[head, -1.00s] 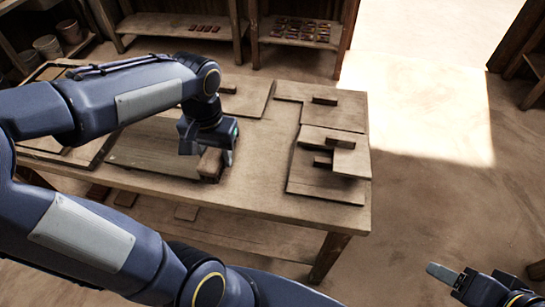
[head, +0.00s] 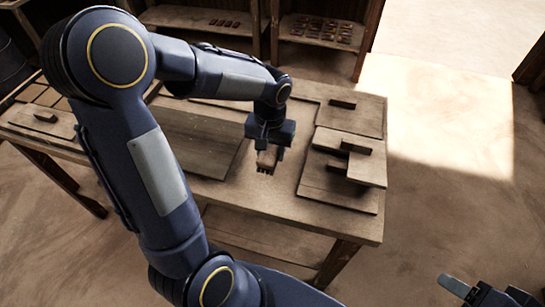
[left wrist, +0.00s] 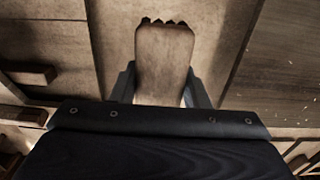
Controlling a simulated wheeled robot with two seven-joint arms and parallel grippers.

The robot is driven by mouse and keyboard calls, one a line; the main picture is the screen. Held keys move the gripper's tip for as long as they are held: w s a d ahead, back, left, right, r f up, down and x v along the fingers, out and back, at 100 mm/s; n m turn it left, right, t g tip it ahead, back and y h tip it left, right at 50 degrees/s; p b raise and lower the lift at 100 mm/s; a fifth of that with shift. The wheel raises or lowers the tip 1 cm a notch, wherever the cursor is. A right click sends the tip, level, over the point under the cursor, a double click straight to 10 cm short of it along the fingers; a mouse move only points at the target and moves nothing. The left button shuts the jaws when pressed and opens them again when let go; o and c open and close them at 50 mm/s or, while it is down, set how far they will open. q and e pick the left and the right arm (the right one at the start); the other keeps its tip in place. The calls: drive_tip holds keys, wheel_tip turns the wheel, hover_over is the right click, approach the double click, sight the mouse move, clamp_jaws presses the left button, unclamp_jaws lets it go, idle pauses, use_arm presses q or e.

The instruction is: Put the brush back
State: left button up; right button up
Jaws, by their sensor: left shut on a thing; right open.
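The brush (head: 267,158) is a small wooden block with dark bristles along one end. My left gripper (head: 268,149) is shut on it, over the bare strip of the table between the large flat board and the stacked boards on the right. The left wrist view shows the brush (left wrist: 163,62) between the two fingers, bristles pointing away from the gripper. I cannot tell whether the bristles touch the table. My right gripper (head: 462,292) is at the bottom right, clear of the table, open and only partly in view.
The wooden table (head: 300,228) carries a large flat board (head: 195,140) on the left. On the right are stacked boards with dark handle blocks (head: 335,190) and another handled board (head: 355,115) behind. Low shelves with small tiles (head: 318,30) stand behind. Open floor (head: 455,210) lies to the right.

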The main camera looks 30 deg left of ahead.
use_arm(q)
drive_tip(key=shift+w+d+f, duration=0.1)
drive_tip(key=shift+w+f, duration=0.1)
drive_tip(key=shift+f, duration=0.15)
drive_tip(key=shift+w+f, duration=0.1)
drive_tip(key=shift+f, duration=1.45)
drive_tip(key=shift+f+b, duration=0.1)
drive_tip(key=shift+b, duration=0.2)
drive_tip(key=shift+f, duration=0.15)
drive_tip(key=o, duration=0.9)
